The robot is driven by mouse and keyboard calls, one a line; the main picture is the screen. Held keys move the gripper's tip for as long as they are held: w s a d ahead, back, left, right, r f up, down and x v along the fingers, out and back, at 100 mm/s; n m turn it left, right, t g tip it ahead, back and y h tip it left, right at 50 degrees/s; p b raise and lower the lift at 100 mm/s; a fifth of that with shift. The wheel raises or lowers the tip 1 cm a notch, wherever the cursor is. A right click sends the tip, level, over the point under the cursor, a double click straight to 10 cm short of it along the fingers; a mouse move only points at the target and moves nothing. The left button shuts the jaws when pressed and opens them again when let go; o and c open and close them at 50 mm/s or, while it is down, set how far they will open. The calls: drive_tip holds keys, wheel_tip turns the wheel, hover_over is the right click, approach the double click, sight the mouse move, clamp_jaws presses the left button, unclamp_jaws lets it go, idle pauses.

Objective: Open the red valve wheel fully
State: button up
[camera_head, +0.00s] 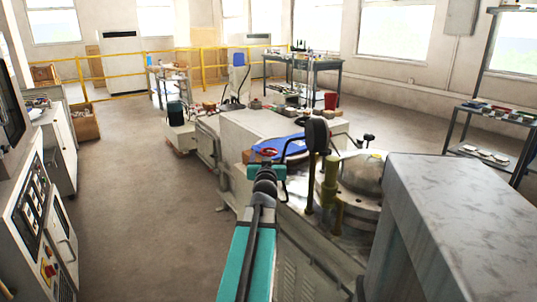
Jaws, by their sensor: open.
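A small red wheel (268,152) sits on top of the pale machine near the middle of the picture, beside a blue flat piece (283,146). It is small here, so its turn position cannot be told. My teal and black arm reaches up from the bottom centre. My gripper (268,170) is at its far end, just below the red wheel in the picture. It is open, but its fingers are hard to make out. I see no contact with the wheel, and the gap in depth cannot be told.
A black rounded part (317,134) and olive posts (329,180) stand right of my gripper, by a metal dome (362,174). A large grey block (450,215) fills the lower right. A control cabinet (38,235) stands left. The floor (145,215) between is clear.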

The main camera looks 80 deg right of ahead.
sight(268, 155)
drive_tip(key=shift+s+a+f, duration=0.1)
drive_tip(key=shift+s+a, duration=0.05)
drive_tip(key=shift+a, duration=1.4)
drive_tip(key=shift+b, duration=0.95)
drive_tip(key=a+b, duration=0.1)
drive_tip(key=b, duration=0.2)
drive_tip(key=a+b, duration=0.1)
drive_tip(key=b, duration=0.2)
drive_tip(key=shift+s+a+b, duration=0.15)
drive_tip(key=shift+a+b, duration=0.1)
drive_tip(key=shift+b, duration=0.45)
